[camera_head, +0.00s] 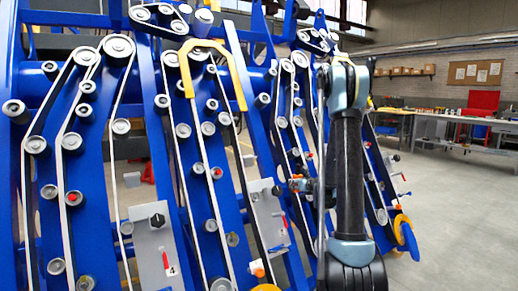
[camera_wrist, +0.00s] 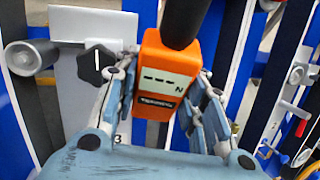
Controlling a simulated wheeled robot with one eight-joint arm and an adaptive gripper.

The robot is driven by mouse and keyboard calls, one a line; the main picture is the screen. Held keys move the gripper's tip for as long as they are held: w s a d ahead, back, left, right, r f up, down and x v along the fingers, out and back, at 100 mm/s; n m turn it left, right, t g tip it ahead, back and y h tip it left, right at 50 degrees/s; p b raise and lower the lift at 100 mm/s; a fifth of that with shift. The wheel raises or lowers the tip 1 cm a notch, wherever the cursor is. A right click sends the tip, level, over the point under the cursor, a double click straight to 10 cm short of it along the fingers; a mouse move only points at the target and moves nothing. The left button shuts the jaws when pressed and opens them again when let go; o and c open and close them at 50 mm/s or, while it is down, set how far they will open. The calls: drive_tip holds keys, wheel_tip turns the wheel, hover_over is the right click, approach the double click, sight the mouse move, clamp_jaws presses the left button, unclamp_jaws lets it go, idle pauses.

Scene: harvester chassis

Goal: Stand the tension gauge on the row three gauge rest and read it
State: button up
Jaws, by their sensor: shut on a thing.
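The orange tension gauge (camera_wrist: 163,112) is between the fingers of my gripper (camera_wrist: 166,78) in the wrist view. Its grey display faces the camera and shows dashes and an N, with no number. A black rounded cylinder (camera_wrist: 184,20) overlaps its top edge; I cannot tell whether it belongs to the gauge. Behind is a pale plate (camera_wrist: 70,82) with a black star knob (camera_wrist: 97,60) and a partly hidden figure 3. I cannot make out the gauge rest. In the head view my arm covers most of the area around my gripper.
The blue chassis (camera_head: 90,170) has several rows of belts and rollers. Plates with knobs and red levers stand low in the rows, one plate (camera_head: 268,225) near the middle. A red lever (camera_wrist: 292,110) is at the right in the wrist view. Open floor (camera_head: 455,215) lies right.

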drive_tip(key=w+a+r+n+y, duration=0.1)
drive_tip(key=w+a+r, duration=0.1)
drive_tip(key=a+r, duration=0.7)
drive_tip(key=w+a+r+n+g+y, duration=0.1)
drive_tip(key=w+a+r+y, duration=0.1)
drive_tip(key=a+r, duration=0.8)
drive_tip(key=shift+w+a+n, duration=0.3)
drive_tip(key=shift+w+a, duration=0.1)
drive_tip(key=shift+a, duration=0.05)
drive_tip(key=shift+s+d+r, duration=0.1)
drive_tip(key=shift+w+a, duration=1.15)
drive_tip(key=shift+w, duration=0.55)
drive_tip(key=shift+w+a, duration=1.1)
drive_tip(key=shift+w, duration=0.55)
drive_tip(key=shift+w+a, duration=1.15)
drive_tip(key=shift+w, duration=0.55)
drive_tip(key=shift+f, duration=1.9)
drive_tip(key=shift+f, duration=0.3)
drive_tip(key=o, duration=1.1)
drive_tip(key=shift+o, duration=0.2)
